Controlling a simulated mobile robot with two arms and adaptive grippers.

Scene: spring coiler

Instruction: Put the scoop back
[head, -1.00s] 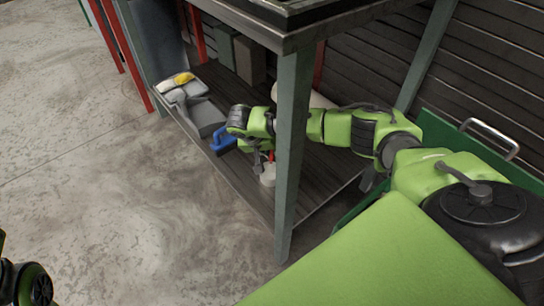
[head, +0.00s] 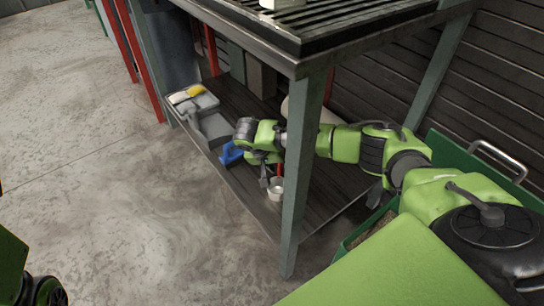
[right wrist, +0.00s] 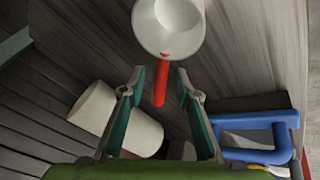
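The scoop (head: 276,188) is a small white cup with a red handle. It rests on the lower shelf (head: 318,200) of the workbench, near the front post. In the right wrist view the cup (right wrist: 168,22) is at the top, and its red handle (right wrist: 161,84) points down between my fingers. My right gripper (right wrist: 160,78) is open, with one finger on each side of the handle and a visible gap to both. In the head view the right gripper (head: 268,176) is just left of the handle. My left gripper is out of view; only part of that arm shows lower left.
A blue-handled tool (head: 230,154) lies left of the right gripper. Grey bins (head: 213,127) stand farther left on the shelf. A white cylinder (right wrist: 115,120) lies beside the fingers. The green bench post (head: 303,165) stands close in front of my right arm.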

